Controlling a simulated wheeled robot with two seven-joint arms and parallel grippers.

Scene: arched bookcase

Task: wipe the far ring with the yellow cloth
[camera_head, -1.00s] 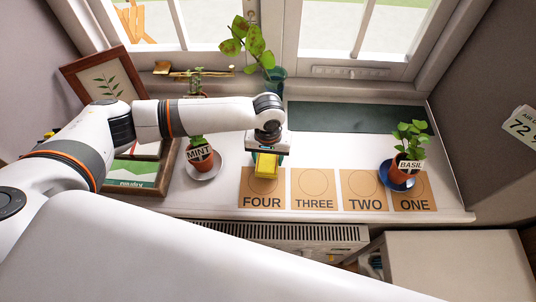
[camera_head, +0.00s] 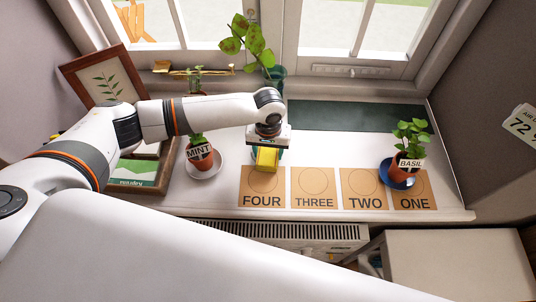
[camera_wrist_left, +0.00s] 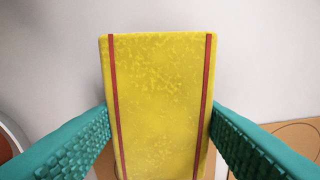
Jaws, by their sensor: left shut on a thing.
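The yellow cloth (camera_head: 266,160) is a folded block with two red stripes in the left wrist view (camera_wrist_left: 160,100). My left gripper (camera_head: 267,149) is shut on it, one green finger (camera_wrist_left: 70,145) on each side. The cloth is over the white sill near the far edge of the FOUR card (camera_head: 248,190); I cannot tell whether it touches the surface. I cannot make out a separate ring on the bare sill; the cloth and gripper hide part of it. Outlined circles show on the cards. My right gripper is not in view.
The mint pot (camera_head: 199,157) on a white saucer stands left of the gripper. A leafy cutting in a teal glass (camera_head: 277,76) stands behind. A dark green mat (camera_head: 350,117) lies back right. The basil pot (camera_head: 403,166) stands far right. The sill between is clear.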

